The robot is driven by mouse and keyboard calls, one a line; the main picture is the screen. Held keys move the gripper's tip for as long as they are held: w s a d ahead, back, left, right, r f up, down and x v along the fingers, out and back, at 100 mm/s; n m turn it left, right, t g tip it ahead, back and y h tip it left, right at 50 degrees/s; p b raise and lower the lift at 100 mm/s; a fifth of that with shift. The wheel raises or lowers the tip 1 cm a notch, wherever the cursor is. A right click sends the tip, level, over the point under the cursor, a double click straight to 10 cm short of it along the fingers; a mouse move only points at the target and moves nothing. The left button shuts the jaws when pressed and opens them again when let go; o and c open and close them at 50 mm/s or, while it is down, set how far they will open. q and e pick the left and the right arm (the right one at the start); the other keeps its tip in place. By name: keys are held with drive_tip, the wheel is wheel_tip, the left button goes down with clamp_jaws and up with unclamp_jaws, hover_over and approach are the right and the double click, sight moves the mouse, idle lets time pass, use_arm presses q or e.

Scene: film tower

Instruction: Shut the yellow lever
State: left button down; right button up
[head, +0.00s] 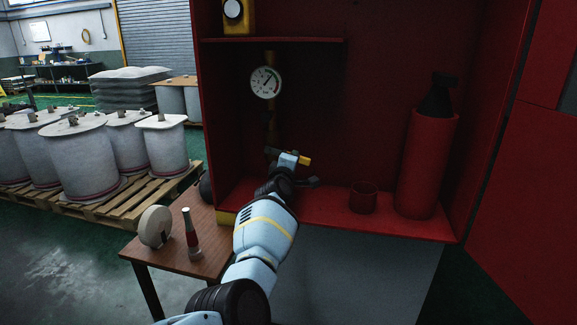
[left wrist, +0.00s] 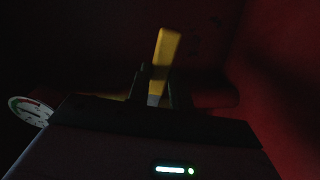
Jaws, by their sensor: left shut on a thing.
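The yellow lever (head: 304,160) sits low on a pipe inside the red cabinet, below a round white gauge (head: 266,82). In the head view its yellow end sticks out to the right past my left gripper (head: 287,160). My left arm reaches into the cabinet, and the gripper is shut on the lever. In the left wrist view the yellow lever (left wrist: 164,55) rises between the dark fingers of my left gripper (left wrist: 153,88). The lever's pivot is mostly hidden by the gripper and the dark. My right gripper is in neither view.
A red cylinder (head: 428,165) with a black top and a small red cup (head: 363,197) stand on the cabinet floor to the right. A shelf (head: 300,40) crosses above the gauge. A wooden table (head: 190,262) with a disc and a bottle-like object stands to the left.

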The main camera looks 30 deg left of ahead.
use_arm(q)
wheel_tip(320, 180, up, 2)
drive_tip(key=n+p, duration=0.1)
drive_tip(key=n, duration=0.1)
drive_tip(key=shift+d+r+n, duration=0.1)
drive_tip(key=shift+d+n, duration=0.05)
drive_tip(key=shift+n, duration=0.15)
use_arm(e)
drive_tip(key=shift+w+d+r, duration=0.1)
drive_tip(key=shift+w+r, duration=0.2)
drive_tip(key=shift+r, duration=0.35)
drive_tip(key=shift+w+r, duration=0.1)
use_arm(q)
drive_tip(key=c, duration=1.2)
unclamp_jaws()
drive_tip(key=shift+c, duration=0.2)
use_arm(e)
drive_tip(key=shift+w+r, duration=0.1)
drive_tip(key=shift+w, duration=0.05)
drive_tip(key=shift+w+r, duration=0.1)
